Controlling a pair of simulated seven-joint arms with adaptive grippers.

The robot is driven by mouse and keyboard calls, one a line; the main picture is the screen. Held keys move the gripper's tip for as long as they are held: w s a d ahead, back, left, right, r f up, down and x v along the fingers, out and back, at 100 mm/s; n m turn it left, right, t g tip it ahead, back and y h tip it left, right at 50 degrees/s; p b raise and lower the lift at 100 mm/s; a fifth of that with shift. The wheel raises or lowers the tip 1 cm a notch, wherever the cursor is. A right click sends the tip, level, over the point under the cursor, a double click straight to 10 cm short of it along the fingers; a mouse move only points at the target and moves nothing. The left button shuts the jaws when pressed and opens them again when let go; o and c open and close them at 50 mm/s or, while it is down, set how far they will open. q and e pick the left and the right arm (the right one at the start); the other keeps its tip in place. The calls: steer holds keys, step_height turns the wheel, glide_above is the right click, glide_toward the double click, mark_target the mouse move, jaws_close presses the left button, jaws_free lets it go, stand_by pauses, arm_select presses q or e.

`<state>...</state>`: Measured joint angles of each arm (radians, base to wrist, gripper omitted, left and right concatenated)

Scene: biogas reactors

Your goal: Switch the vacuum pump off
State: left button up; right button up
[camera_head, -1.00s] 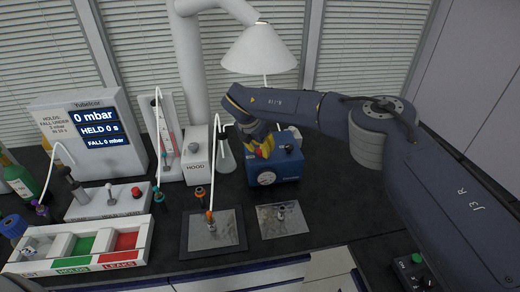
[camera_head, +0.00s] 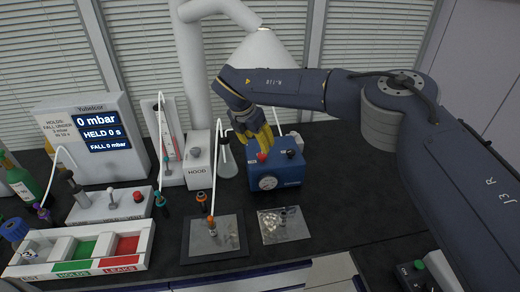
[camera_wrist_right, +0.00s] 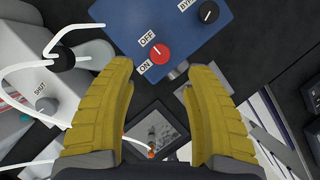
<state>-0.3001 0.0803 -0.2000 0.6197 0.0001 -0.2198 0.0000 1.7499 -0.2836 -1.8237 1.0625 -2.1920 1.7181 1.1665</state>
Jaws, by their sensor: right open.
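The vacuum pump is a blue box (camera_head: 275,168) with a round gauge on its front, standing right of the middle of the bench. Its red knob (camera_wrist_right: 160,53), labelled OFF and ON, faces my right wrist camera. A small white mark shows on the knob; I cannot tell surely which label it points at. The knob also shows in the head view (camera_head: 262,157), just below my fingertips. My right gripper (camera_head: 258,143) is open, its yellow fingers pointing down at the pump's top. In the wrist view its fingertips (camera_wrist_right: 156,80) are spread on either side below the knob, apparently not touching it.
A black BYPASS knob (camera_wrist_right: 208,13) is on the same pump. A display box (camera_head: 98,145) reads 0 mbar. Metal plates (camera_head: 284,226) lie in front.

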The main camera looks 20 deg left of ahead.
steer(key=shift+v, duration=2.25)
